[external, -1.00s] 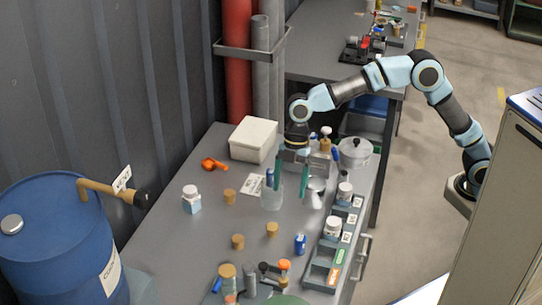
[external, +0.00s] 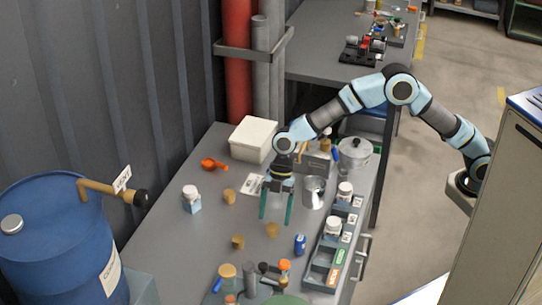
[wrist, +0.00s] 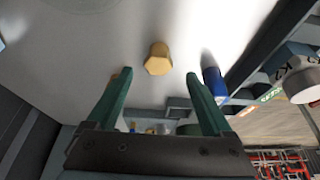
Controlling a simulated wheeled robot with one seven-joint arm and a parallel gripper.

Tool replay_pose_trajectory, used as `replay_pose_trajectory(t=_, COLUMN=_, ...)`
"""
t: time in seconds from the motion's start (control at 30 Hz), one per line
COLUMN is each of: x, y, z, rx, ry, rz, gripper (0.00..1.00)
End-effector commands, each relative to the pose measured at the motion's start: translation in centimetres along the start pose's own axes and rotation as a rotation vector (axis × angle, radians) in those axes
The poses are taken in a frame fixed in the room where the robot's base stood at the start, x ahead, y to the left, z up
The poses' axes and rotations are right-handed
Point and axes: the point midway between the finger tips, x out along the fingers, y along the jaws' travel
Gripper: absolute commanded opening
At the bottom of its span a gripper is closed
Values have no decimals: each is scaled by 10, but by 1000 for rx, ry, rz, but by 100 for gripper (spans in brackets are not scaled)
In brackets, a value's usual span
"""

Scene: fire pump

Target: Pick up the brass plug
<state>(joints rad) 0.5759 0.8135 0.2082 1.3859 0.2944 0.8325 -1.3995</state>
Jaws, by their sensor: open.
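A brass-coloured plug with a six-sided end (wrist: 158,60) lies in the wrist view, just ahead of and between my fingertips, not touched. It appears to be the small tan piece on the grey bench (external: 271,230) in the external view, just below my gripper. Two similar tan pieces stand nearby, one nearer the camera (external: 238,242) and one farther back (external: 229,195). My gripper (external: 275,218) points down with its green fingers spread and empty; the fingers also show in the wrist view (wrist: 158,76).
A blue cylinder (external: 300,244) stands right of the plug, also in the wrist view (wrist: 214,85). A metal cup (external: 314,193) and a compartment tray (external: 318,272) with bottles are to the right. A white-capped bottle (external: 192,199) stands left.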

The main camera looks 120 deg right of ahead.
Motion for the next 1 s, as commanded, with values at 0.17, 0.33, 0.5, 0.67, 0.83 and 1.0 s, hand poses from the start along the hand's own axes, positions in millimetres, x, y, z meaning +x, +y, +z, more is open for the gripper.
replay_pose_trajectory(t=0.17, x=24, y=2, z=2, rx=0, ry=-2, rz=-5, gripper=85)
replay_pose_trajectory(t=0.33, x=44, y=2, z=3, rx=0, ry=-2, rz=-2, gripper=85)
replay_pose_trajectory(t=0.5, x=48, y=3, z=4, rx=-1, ry=-1, rz=0, gripper=85)
replay_pose_trajectory(t=0.67, x=48, y=3, z=4, rx=0, ry=-1, rz=-1, gripper=78)
replay_pose_trajectory(t=0.83, x=47, y=3, z=4, rx=0, ry=-1, rz=-1, gripper=59)
replay_pose_trajectory(t=1.0, x=47, y=3, z=4, rx=0, ry=-1, rz=-1, gripper=40)
